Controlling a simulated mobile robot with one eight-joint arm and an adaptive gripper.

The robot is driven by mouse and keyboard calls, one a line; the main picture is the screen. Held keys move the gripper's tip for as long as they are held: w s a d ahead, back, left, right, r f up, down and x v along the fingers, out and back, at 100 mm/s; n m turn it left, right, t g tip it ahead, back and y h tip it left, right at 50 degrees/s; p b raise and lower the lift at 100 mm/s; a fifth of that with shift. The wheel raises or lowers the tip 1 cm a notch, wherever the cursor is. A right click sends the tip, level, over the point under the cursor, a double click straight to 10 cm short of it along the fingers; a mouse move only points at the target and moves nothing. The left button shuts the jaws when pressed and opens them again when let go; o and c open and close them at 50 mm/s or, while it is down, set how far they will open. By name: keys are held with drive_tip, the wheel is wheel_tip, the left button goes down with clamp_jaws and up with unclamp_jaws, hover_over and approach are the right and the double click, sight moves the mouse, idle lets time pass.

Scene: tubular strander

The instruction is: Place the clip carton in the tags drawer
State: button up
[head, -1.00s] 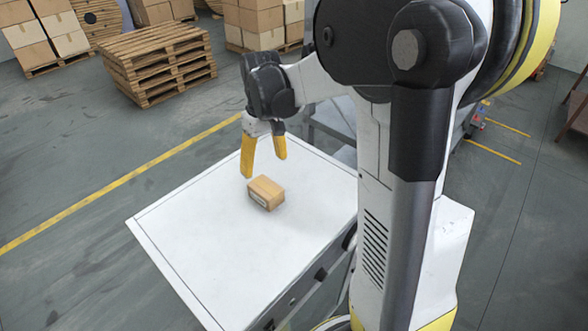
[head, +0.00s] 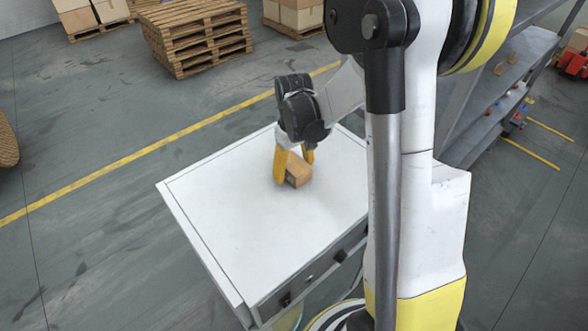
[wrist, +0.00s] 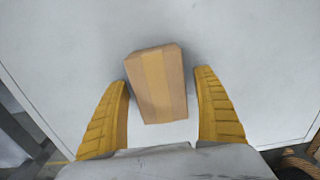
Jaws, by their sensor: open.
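The clip carton, a small brown cardboard box (head: 298,171), sits on the white top of a drawer cabinet (head: 235,227). My gripper (head: 294,164) is low over the cabinet top, its yellow fingers either side of the carton in the head view. In the wrist view the carton (wrist: 156,83) lies between and slightly beyond the two open fingers (wrist: 160,115), with a gap on each side. The cabinet front has drawers with dark knobs (head: 340,255); they look shut. Which one is the tags drawer I cannot tell.
The rest of the cabinet top is clear. A grey shelf rack (head: 490,115) stands to the right behind my arm. Stacked wooden pallets (head: 195,38) and boxes on pallets (head: 295,15) stand at the back. Open floor lies to the left.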

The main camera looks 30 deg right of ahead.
drive_tip(key=shift+c, duration=0.3)
drive_tip(key=c, duration=1.4)
drive_tip(key=shift+r, duration=0.15)
